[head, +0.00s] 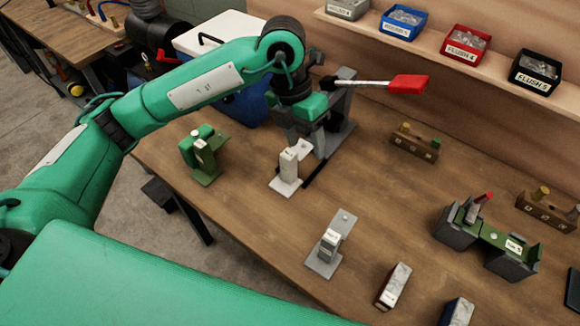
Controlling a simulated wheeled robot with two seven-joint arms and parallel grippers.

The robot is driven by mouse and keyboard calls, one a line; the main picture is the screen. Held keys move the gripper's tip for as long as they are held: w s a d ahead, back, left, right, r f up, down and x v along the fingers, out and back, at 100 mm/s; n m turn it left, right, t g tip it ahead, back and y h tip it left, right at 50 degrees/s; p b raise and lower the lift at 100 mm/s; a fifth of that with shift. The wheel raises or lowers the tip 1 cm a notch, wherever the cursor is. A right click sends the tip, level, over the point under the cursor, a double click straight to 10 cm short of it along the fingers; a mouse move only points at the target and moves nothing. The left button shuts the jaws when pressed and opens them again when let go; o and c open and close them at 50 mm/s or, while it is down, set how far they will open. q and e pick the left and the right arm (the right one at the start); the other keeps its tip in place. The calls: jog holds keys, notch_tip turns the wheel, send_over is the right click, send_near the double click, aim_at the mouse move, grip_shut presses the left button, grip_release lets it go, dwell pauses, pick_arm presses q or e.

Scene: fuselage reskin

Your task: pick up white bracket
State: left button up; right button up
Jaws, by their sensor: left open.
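The white bracket (287,172) stands upright on the wooden table, its flat base plate down and its short arm at the top right. My left gripper (305,148) points down just behind and above it, open. The gripper's body overlaps the bracket's upper part in the picture. I cannot tell whether the fingers touch it, and I see nothing held. My right gripper is not in view.
A green bracket (205,165) stands left and a grey bracket (326,253) in front. A grey stand (340,125) is close behind the gripper, with a red-handled tool (405,84) near its top. Labelled bins (465,43) line the shelf.

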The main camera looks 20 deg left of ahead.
aim_at(287, 163)
pick_arm(q)
jog(key=w+a+r+n+t+y, duration=0.1)
jog(key=w+a+y, duration=0.2)
jog(key=a, duration=0.2)
notch_tip(287, 163, down, 8)
jog(key=shift+r+p, duration=0.15)
jog(key=shift+p, duration=0.75)
jog(key=f, duration=0.1)
jog(key=f+p, duration=0.1)
jog(key=f, duration=0.1)
jog(key=f+p, duration=0.1)
jog(key=f, duration=0.1)
jog(key=shift+s+d+f, duration=0.1)
jog(key=shift+s+d, duration=0.2)
jog(key=shift+d, duration=0.05)
jog(key=shift+f, duration=0.25)
grip_shut()
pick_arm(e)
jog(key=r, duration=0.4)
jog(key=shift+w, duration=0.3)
